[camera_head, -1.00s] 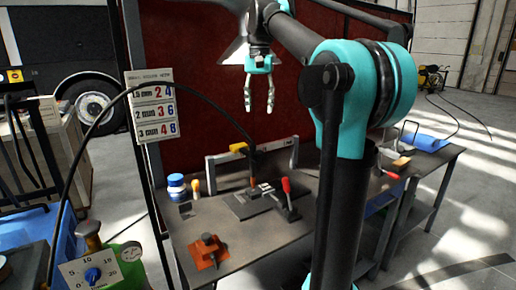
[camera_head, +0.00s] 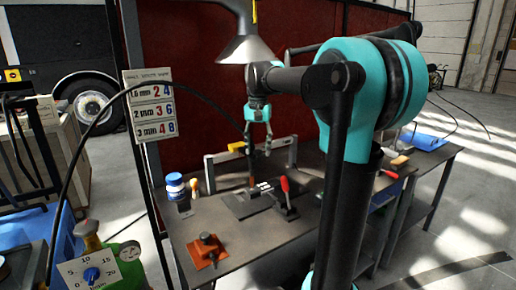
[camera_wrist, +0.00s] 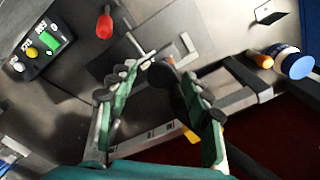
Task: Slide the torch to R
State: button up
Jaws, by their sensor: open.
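The torch (camera_head: 252,181) has a coppery lower end and hangs upright at a yellow block (camera_head: 238,147) on a grey rail frame (camera_head: 222,157) over the bench. A black cable runs to it from the left. My gripper (camera_head: 259,148) is open, fingers pointing down, just in front of the rail beside the torch; contact cannot be told. In the wrist view my gripper (camera_wrist: 160,82) has its fingers apart, with a dark rounded part between the tips that may be the torch. The yellow block (camera_wrist: 191,134) shows near the right finger. The R mark is not readable.
A red-handled clamp (camera_head: 285,185) stands right of the torch on a dark plate (camera_head: 238,208). A blue-and-white jar (camera_head: 175,187) and an orange block (camera_head: 206,252) are to the left. A cone-shaped hood (camera_head: 246,48) hangs above.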

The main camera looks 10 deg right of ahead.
jog(key=shift+f, duration=0.1)
grip_shut()
dwell(0.3)
jog(key=w+d, duration=0.4)
jog(key=d, duration=0.6)
jog(key=shift+w+d, duration=0.15)
grip_release()
